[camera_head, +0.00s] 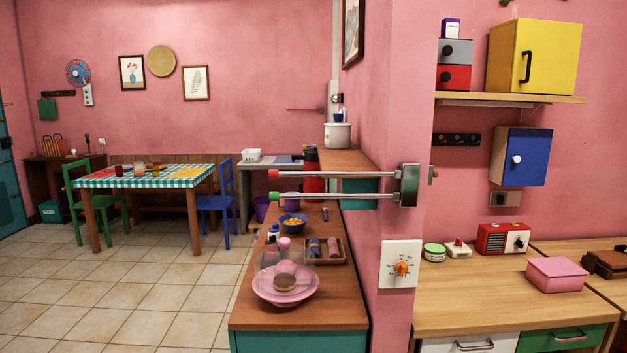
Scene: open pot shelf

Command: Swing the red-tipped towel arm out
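The red-tipped towel arm (330,174) is a thin metal rod, the upper of two on a wall bracket (409,185). It reaches left from the bracket and ends in a red tip. The green-tipped towel arm (330,196) lies just below it, nearly parallel, and also points left. Neither of my grippers shows in this view.
Below the rods, a wooden counter (325,309) holds a pink plate with a clear dome (285,283), a tray (340,259) and a bowl (293,223). A dial plate (401,264) is on the wall under the bracket. Tiled floor (150,300) is clear at left.

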